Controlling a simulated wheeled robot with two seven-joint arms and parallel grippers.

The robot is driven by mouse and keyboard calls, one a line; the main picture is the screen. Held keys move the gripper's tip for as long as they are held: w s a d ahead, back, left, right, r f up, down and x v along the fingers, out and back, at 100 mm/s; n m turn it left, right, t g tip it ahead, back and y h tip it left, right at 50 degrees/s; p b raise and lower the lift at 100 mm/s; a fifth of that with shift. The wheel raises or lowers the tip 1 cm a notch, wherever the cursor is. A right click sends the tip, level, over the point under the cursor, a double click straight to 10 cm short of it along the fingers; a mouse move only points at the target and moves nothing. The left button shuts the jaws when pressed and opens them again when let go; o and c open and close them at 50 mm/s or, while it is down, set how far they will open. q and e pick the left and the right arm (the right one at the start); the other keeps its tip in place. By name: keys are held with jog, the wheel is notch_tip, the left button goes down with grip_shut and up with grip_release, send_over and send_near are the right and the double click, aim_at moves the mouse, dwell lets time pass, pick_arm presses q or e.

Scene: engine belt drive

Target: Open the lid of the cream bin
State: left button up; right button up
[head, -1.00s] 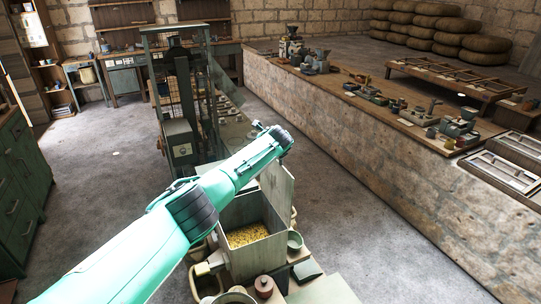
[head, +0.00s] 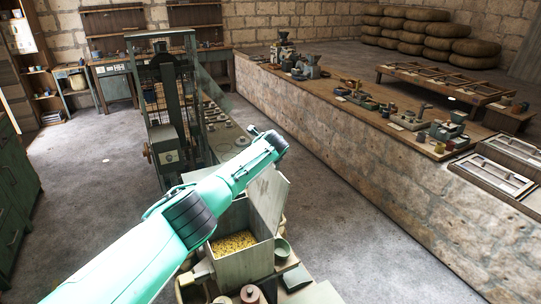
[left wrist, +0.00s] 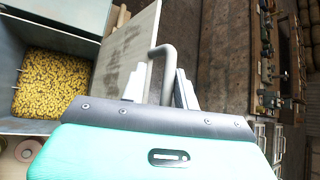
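The cream bin (head: 246,262) stands low in the middle of the head view with yellow grain (head: 233,243) inside. Its lid (head: 268,197) is raised, standing steeply at the bin's right side. In the left wrist view the bin (left wrist: 28,127) is at the left and the lid (left wrist: 128,50) stands beside it. A bent metal handle (left wrist: 163,52) runs between the fingers of my left gripper (left wrist: 159,84). The fingers are apart, with gaps around the handle. In the head view my left arm crosses above the bin and its fingertips are hidden. My right gripper is not in view.
A green caged machine (head: 170,110) stands behind the bin. A long stone counter (head: 370,150) with tools runs along the right. The floor between bin and counter is clear.

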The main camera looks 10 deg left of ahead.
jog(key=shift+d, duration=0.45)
pick_arm(q)
jog(key=shift+r, duration=0.15)
